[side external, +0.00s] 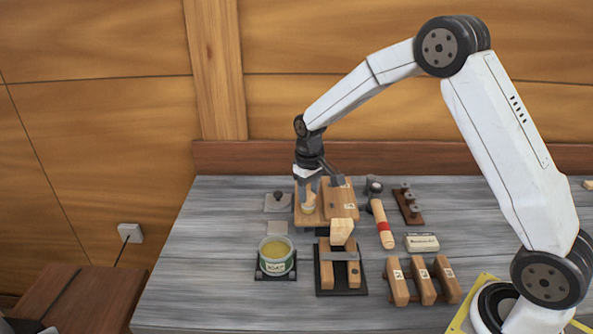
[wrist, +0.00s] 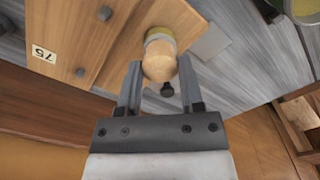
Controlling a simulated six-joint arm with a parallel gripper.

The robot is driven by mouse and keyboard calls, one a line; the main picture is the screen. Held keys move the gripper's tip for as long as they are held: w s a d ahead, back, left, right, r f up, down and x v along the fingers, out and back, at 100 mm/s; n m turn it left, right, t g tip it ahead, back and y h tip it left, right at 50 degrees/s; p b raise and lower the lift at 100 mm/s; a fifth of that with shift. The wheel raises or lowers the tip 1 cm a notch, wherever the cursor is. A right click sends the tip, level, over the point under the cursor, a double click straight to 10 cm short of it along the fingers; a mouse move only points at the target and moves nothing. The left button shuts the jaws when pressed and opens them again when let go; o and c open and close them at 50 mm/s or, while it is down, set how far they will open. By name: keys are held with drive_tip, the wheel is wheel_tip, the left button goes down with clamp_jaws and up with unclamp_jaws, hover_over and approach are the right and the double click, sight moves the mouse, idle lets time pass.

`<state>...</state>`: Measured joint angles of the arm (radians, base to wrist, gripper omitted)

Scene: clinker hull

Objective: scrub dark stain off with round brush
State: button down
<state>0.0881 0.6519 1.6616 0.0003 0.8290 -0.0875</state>
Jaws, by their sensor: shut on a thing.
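My gripper (side external: 308,192) is shut on the round brush (side external: 308,208), a pale wooden knob with a yellowish band at its lower end. In the wrist view the brush (wrist: 160,62) sits between the two fingers of my gripper (wrist: 158,80). The brush is at the left part of a wooden board (side external: 345,200) on the bench. The board also shows in the wrist view (wrist: 70,30), with a label reading 75 and small dark studs. I cannot tell whether the brush touches the board. I see no dark stain; the brush and fingers hide part of the surface.
Several labelled wooden blocks (side external: 423,282), a red-banded tool (side external: 383,225), a pale block (side external: 421,242) and a knobbed rack (side external: 408,205) lie right.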

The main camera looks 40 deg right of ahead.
drive_tip(key=shift+w+d, duration=3.45)
wheel_tip(320, 180, up, 8)
drive_tip(key=shift+r, duration=0.1)
drive_tip(key=shift+s+a, duration=0.1)
